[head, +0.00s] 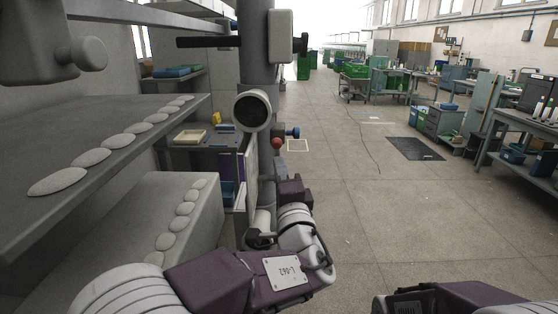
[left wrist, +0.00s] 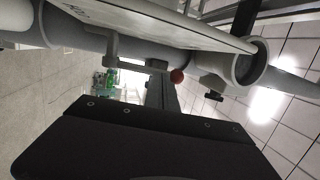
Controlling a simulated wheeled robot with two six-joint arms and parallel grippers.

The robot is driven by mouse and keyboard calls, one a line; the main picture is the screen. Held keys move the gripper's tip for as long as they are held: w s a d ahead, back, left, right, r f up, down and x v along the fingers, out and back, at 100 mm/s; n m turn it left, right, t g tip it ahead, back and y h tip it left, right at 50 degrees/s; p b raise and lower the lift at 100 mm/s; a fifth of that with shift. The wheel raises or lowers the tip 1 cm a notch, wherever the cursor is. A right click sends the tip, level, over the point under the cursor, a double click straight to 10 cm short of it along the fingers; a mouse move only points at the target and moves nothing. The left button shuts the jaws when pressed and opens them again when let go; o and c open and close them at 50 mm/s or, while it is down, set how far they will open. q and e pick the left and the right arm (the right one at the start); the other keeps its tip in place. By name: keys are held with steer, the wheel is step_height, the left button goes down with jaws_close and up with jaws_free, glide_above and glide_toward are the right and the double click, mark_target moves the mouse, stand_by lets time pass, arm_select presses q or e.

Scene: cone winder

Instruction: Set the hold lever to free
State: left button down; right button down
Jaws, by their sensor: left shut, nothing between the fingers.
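A red ball knob (head: 277,143) shows beside the grey machine column (head: 257,60), with a blue knob (head: 293,133) just right of it. The red knob also shows in the left wrist view (left wrist: 177,76), close to a thin grey bar (left wrist: 140,68). I cannot tell for sure which part is the hold lever, nor read its setting. My left gripper (head: 281,162) is shut and empty, just below the red knob in the head view. In the left wrist view its dark fingers (left wrist: 161,92) end near the knob; contact cannot be told. My right gripper is out of view.
Grey shelves (head: 110,115) with pale oval pads line the left. A round tube end (head: 252,111) and a dark crossbar (head: 205,42) stick out from the column. The floor (head: 370,215) to the right is open. Workbenches and green crates (head: 355,70) stand farther back.

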mark_target(278, 154)
arm_select(q)
steer(key=shift+w+a+r, duration=0.1)
steer(key=shift+w+r, duration=0.1)
steer(key=shift+w, duration=0.5)
steer(key=shift+w+a+r+g+p, duration=0.1)
steer(key=shift+w+r+g+p, duration=0.5)
steer(key=shift+p, duration=0.55)
steer(key=shift+w+h, duration=0.2)
steer(key=shift+h, duration=0.1)
steer(key=shift+f, duration=0.2)
